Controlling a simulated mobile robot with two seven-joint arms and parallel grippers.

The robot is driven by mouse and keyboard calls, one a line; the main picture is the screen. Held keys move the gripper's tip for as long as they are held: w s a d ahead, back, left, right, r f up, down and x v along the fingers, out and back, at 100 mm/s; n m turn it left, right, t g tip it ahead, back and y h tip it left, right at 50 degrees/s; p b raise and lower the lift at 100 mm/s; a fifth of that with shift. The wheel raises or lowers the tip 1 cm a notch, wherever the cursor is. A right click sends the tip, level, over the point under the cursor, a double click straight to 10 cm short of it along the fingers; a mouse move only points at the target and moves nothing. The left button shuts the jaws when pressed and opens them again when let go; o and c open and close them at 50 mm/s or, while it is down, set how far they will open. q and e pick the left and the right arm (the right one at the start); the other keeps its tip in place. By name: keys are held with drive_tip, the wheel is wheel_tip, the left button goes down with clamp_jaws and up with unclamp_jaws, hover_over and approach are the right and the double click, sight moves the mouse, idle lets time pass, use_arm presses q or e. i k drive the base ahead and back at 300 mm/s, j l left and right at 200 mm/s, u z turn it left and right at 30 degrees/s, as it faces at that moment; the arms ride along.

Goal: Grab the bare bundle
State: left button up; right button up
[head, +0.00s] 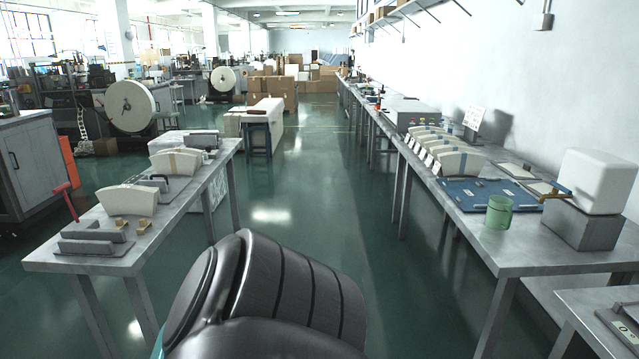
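A bare bundle (127,202), a cream fan-shaped stack with no band showing, stands on the left metal table (190,205) near its front. Another fan-shaped bundle (176,163) with a tan band around its middle stands farther back on the same table. Neither of my grippers is in view. Only a dark, ribbed part of my own arm shows at the bottom middle, and it touches nothing.
Grey metal blocks (95,243), small tan blocks (143,226) and a red-handled tool (66,200) surround the bare bundle. The right table holds several banded bundles (458,161), a blue mat (484,193) and a green cup (498,212). The green aisle floor (290,190) is clear.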

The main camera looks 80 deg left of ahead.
sight(122, 198)
drive_tip(key=k+u, duration=0.1)
drive_tip(key=u, duration=3.55)
drive_tip(key=i+l+u, duration=0.2)
drive_tip(key=i+u, duration=0.15)
drive_tip(key=i, duration=0.15)
